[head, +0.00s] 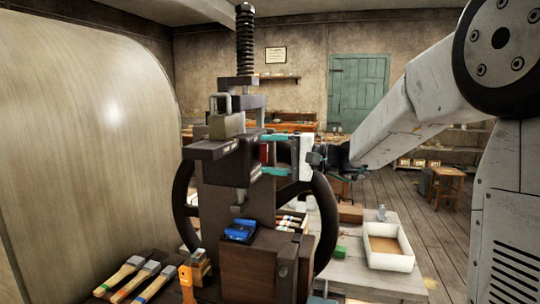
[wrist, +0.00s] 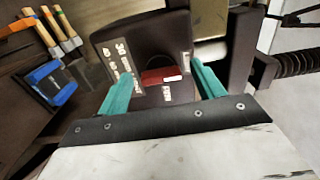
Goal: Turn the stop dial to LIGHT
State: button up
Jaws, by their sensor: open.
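The stop dial is a red knob (wrist: 160,77) with a white mark toward its right end, on a dark plate (wrist: 140,40) in the wrist view. Pale labels stand to its left, right and below; their words are too small to read surely. In the head view the red dial (head: 265,153) shows on the press's right side. My gripper (head: 268,155) is open there, with one teal finger above the dial and one below. In the wrist view my gripper (wrist: 161,82) has its fingers on either side of the knob, with gaps showing on both sides.
The press (head: 235,200) has a large dark handwheel (head: 328,220) behind and below my gripper. A blue-and-black block (head: 240,231) sits at its front. Brushes (head: 138,277) lie at lower left. A white tray (head: 388,262) stands on the table at right.

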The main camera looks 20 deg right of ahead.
jog(key=v, duration=0.7)
jog(key=shift+d, duration=0.15)
jog(key=shift+s, duration=0.1)
jog(key=s+a+f+n+g+h, duration=0.1)
jog(key=s+a+f+g+h, duration=0.25)
jog(key=s+f, duration=0.35)
jog(key=s+a+f+g+h, duration=0.2)
jog(key=s+f+g, duration=0.3)
jog(key=s, duration=0.4)
jog(key=s+d+f+n+h, duration=0.1)
jog(key=s+n+h, duration=0.2)
jog(key=s, duration=0.5)
jog(key=s+d+f+n+h, duration=0.1)
jog(key=s+f+n+h, duration=0.1)
jog(key=s+h, duration=0.4)
jog(key=s+n, duration=0.1)
jog(key=s, duration=0.2)
jog(key=shift+s+d+g, duration=0.2)
jog(key=shift+d+g, duration=0.05)
jog(key=shift+g, duration=0.1)
jog(key=shift+f, duration=0.15)
